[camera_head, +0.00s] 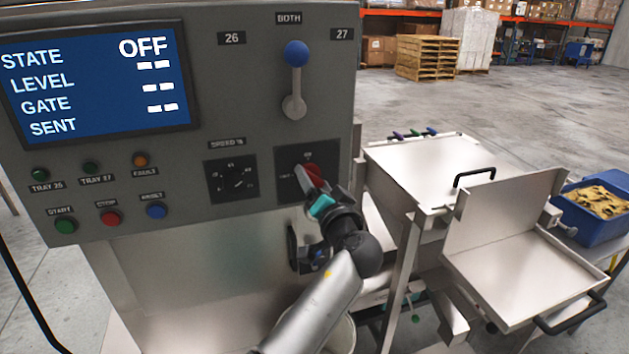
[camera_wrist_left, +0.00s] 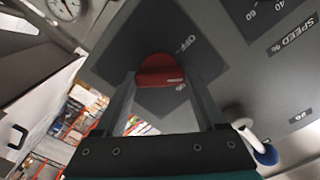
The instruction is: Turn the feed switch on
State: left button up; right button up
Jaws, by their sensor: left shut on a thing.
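The feed switch (camera_head: 312,173) is a red rotary knob on a dark square plate at the lower right of the grey control panel (camera_head: 245,100). My left gripper (camera_head: 309,184) reaches it from below right and is shut on it. In the left wrist view the red knob (camera_wrist_left: 160,74) sits between the two fingers of my left gripper (camera_wrist_left: 160,84), with an OFF label on the plate beside it. The display (camera_head: 95,85) reads STATE OFF. My right gripper is in neither view.
A speed dial (camera_head: 232,180) is just left of the switch. A blue-knobbed lever (camera_head: 295,75) is above it. Indicator lamps and push buttons, including a green START button (camera_head: 66,226), are at lower left. Steel hoppers and a tray (camera_head: 520,275) stand at right.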

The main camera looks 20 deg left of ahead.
pick_arm(q)
jog(key=m+p, duration=0.1)
jog(key=m, duration=0.3)
jog(key=shift+r+m+p, duration=0.15)
jog(key=shift+m+p, duration=1.25)
jog(key=shift+m, duration=1.5)
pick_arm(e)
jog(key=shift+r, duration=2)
pick_arm(q)
jog(key=o, duration=1.3)
jog(key=shift+f, duration=0.2)
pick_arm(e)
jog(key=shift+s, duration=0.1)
